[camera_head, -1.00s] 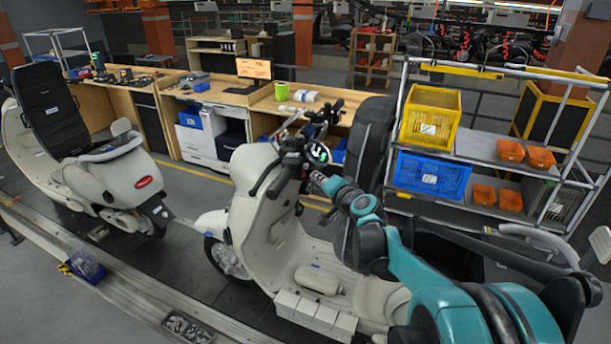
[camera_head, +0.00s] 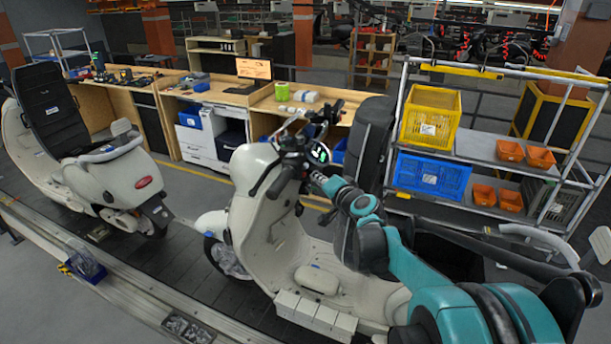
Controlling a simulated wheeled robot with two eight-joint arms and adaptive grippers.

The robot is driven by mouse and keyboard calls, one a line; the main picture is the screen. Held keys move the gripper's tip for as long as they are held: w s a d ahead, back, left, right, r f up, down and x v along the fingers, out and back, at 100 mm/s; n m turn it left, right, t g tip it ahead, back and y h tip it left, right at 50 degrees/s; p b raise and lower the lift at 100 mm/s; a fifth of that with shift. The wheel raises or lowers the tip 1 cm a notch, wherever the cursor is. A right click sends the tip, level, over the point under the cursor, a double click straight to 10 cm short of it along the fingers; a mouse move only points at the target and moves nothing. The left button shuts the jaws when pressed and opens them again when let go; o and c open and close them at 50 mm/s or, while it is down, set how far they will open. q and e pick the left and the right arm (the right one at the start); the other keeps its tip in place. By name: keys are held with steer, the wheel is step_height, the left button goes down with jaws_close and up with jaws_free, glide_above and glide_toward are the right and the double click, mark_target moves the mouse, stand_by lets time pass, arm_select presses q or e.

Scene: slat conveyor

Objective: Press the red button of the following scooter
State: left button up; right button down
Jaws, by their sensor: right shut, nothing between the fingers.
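The nearer cream scooter (camera_head: 257,210) stands on the slat conveyor in the middle, its handlebar with a round lit display (camera_head: 319,153) facing me. Another cream scooter (camera_head: 95,180) with a black seat back stands ahead of it at the left. My right arm, teal and black, comes in from the lower right. My right gripper (camera_head: 316,179) is shut and empty, at the handlebar just below the display. I cannot tell whether it touches the handlebar. The red button is not discernible; the gripper or handlebar parts may hide it. My left gripper is not in view.
A metal rack (camera_head: 470,150) with a yellow crate (camera_head: 430,113), a blue crate (camera_head: 431,174) and orange bins stands at the right. Wooden workbenches (camera_head: 225,95) line the back. The conveyor's metal rail (camera_head: 120,290) runs along the front left.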

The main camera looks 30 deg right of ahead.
steer(key=shift+w+a, duration=0.35)
steer(key=shift+w+a, duration=0.25)
stand_by(0.9)
steer(key=shift+s+d, duration=0.1)
stand_by(0.3)
steer(key=shift+s+d, duration=0.45)
steer(key=shift+s, duration=0.05)
steer(key=shift+s+d, duration=1.75)
steer(key=shift+s, duration=0.05)
